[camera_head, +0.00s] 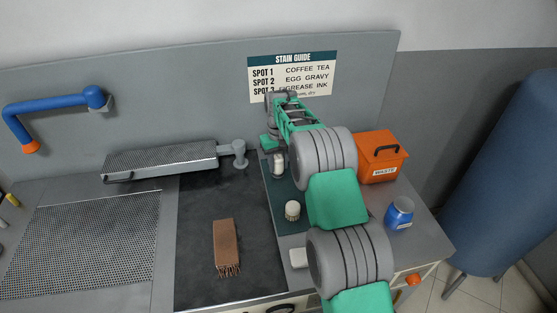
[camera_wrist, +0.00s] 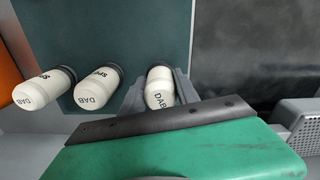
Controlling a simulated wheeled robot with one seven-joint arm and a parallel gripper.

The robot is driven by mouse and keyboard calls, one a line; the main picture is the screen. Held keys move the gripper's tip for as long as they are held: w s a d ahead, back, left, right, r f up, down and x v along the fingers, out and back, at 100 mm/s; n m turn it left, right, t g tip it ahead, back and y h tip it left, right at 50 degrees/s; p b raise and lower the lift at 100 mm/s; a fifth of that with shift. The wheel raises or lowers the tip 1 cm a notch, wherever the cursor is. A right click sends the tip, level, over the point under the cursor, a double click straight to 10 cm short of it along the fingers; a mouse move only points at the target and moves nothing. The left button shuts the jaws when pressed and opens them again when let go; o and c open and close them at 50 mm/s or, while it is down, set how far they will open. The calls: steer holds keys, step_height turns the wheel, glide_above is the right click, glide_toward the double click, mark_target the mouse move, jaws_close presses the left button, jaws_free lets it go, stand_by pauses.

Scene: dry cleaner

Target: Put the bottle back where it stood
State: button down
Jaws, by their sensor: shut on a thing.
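My gripper (camera_head: 277,150) is low over the dark green mat (camera_head: 283,195) near the back wall. It is shut on a cream bottle (camera_head: 278,164), which shows between the two grey fingers in the wrist view (camera_wrist: 160,88). Its top reads "DAB" and its far end is dark. Two similar bottles stand beside it in the wrist view, a middle one (camera_wrist: 97,88) and a left one (camera_wrist: 44,88); my arm seems to hide them in the head view. Another cream-topped bottle (camera_head: 292,210) stands nearer on the mat. I cannot tell whether the held bottle touches the mat.
A stain guide sign (camera_head: 292,78) hangs behind. An orange waste box (camera_head: 380,157) and a blue jar (camera_head: 399,213) stand right of my arm. A brown brush (camera_head: 227,246) lies on the dark board (camera_head: 205,205). A padded metal arm (camera_head: 160,160) extends at the back left.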

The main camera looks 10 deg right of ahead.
steer(key=shift+f+b, duration=0.3)
steer(key=shift+b, duration=0.05)
steer(key=c, duration=0.9)
jaws_free()
steer(key=shift+r, duration=0.1)
step_height(320, 180, up, 13)
steer(key=b, duration=0.2)
steer(key=shift+s+b, duration=0.1)
steer(key=shift+b, duration=0.25)
steer(key=s+r+t, duration=0.1)
steer(key=s+r, duration=0.2)
steer(key=s, duration=0.4)
steer(key=s+r+m+t, duration=0.1)
steer(key=s+r, duration=0.2)
steer(key=s, duration=0.4)
steer(key=s+r+t, duration=0.1)
steer(key=s+r, duration=0.1)
steer(key=s, duration=0.5)
steer(key=s+f+m+t, duration=0.1)
steer(key=s+f, duration=0.4)
steer(key=s, duration=0.6)
steer(key=shift+s+f, duration=0.4)
